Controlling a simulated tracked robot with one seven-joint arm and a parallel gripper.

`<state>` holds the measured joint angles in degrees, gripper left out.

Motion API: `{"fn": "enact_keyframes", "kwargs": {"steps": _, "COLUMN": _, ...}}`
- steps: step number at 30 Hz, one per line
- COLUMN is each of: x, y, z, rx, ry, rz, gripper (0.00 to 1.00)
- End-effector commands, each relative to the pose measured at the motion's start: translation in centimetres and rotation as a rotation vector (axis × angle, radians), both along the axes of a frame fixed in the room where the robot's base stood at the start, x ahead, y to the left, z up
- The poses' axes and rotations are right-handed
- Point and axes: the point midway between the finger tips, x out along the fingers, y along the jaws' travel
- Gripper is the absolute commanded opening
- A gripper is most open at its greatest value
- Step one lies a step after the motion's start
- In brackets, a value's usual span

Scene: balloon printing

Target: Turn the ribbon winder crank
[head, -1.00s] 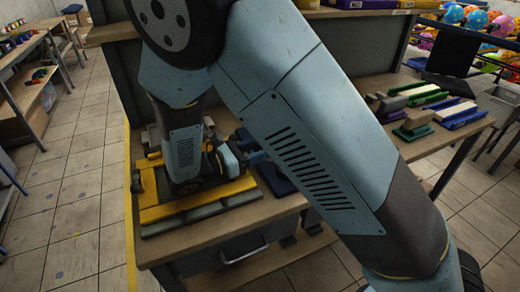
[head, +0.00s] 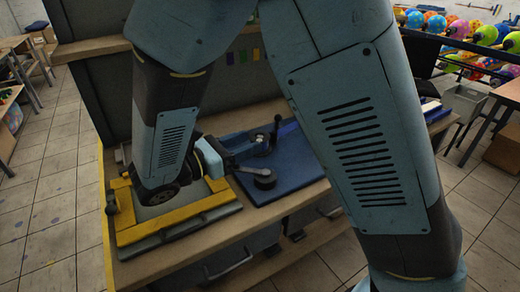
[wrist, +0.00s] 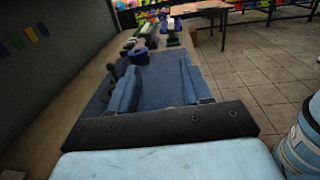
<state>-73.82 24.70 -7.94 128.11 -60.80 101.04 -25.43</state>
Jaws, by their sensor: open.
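A blue board (head: 290,165) lies flat on the bench and carries black crank-like parts. One is a lever with an upright handle (head: 274,128) near its back. The other is a round black knob on a short bar (head: 264,180) near its left front. Which one is the winder crank I cannot tell. My gripper (head: 230,163) is low at the board's left edge, partly hidden by my arm. In the wrist view my gripper (wrist: 158,80) is open, with bare blue board between the fingers. Dark parts (wrist: 119,68) and a round blue part (wrist: 140,56) show beyond.
A yellow-framed grey plate (head: 200,213) lies left of the board, under my arm. A grey wall panel (head: 90,90) with a wooden ledge stands behind. More bench items (wrist: 172,32) lie farther along. The tiled floor at the right (wrist: 250,65) is clear.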

Motion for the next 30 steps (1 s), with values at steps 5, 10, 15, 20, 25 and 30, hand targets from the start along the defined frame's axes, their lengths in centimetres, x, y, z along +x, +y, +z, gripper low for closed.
{"fn": "enact_keyframes", "kwargs": {"steps": 5, "x": -2.7, "y": -1.6, "z": 1.4, "rx": 0.001, "ry": 0.000, "rz": 0.003, "gripper": 0.49}}
{"fn": "enact_keyframes", "kwargs": {"steps": 10, "x": -4.8, "y": -2.9, "z": 2.5, "rx": 0.001, "ry": 0.000, "rz": 0.003, "gripper": 0.49}}
{"fn": "enact_keyframes", "kwargs": {"steps": 15, "x": -6.1, "y": -3.7, "z": 3.2, "rx": 0.001, "ry": 0.000, "rz": 0.001, "gripper": 0.49}}
{"fn": "enact_keyframes", "kwargs": {"steps": 20, "x": -6.6, "y": -3.9, "z": 3.4, "rx": 0.001, "ry": -0.001, "rz": 0.001, "gripper": 0.49}}
{"fn": "enact_keyframes", "kwargs": {"steps": 25, "x": -6.6, "y": -4.0, "z": 3.4, "rx": 0.001, "ry": -0.001, "rz": 0.001, "gripper": 0.49}}
{"fn": "enact_keyframes", "kwargs": {"steps": 30, "x": -6.6, "y": -4.1, "z": 3.4, "rx": 0.007, "ry": 0.000, "rz": -0.005, "gripper": 0.39}}
